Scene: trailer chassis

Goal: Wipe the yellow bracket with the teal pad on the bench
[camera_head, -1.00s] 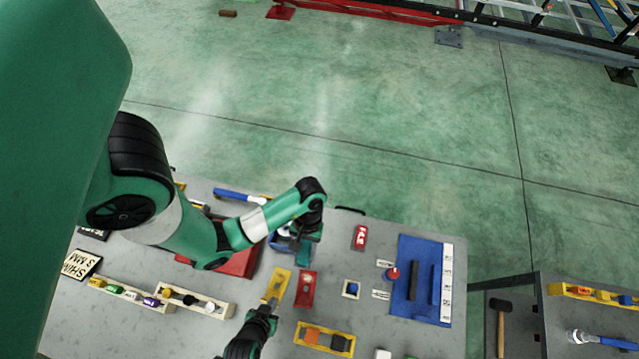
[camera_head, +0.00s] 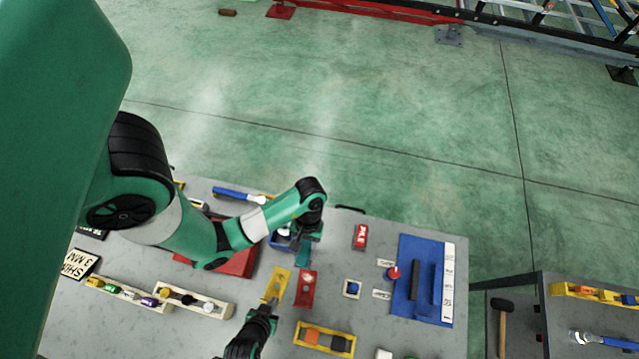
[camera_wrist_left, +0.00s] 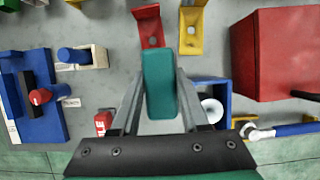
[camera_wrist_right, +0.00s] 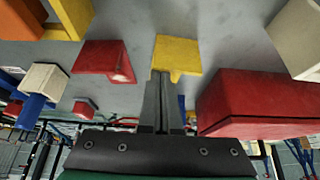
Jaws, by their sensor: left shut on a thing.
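The yellow bracket (camera_head: 278,282) lies on the bench, left of a red bracket (camera_head: 307,286). It also shows in the left wrist view (camera_wrist_left: 191,42) and the right wrist view (camera_wrist_right: 178,52). My left gripper (camera_head: 306,246) is shut on the teal pad (camera_wrist_left: 160,84) and holds it above the bench, beyond the brackets and apart from the yellow one. My right gripper (camera_head: 272,303) reaches the near end of the yellow bracket. Its fingers (camera_wrist_right: 162,78) are close together at the bracket's flange and appear shut on it; the contact is partly hidden.
A red box (camera_head: 238,262) stands left of the yellow bracket, with a blue bin (camera_head: 281,240) behind. A yellow tray (camera_head: 324,339) with blocks is at the front. A blue board (camera_head: 403,304) lies right.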

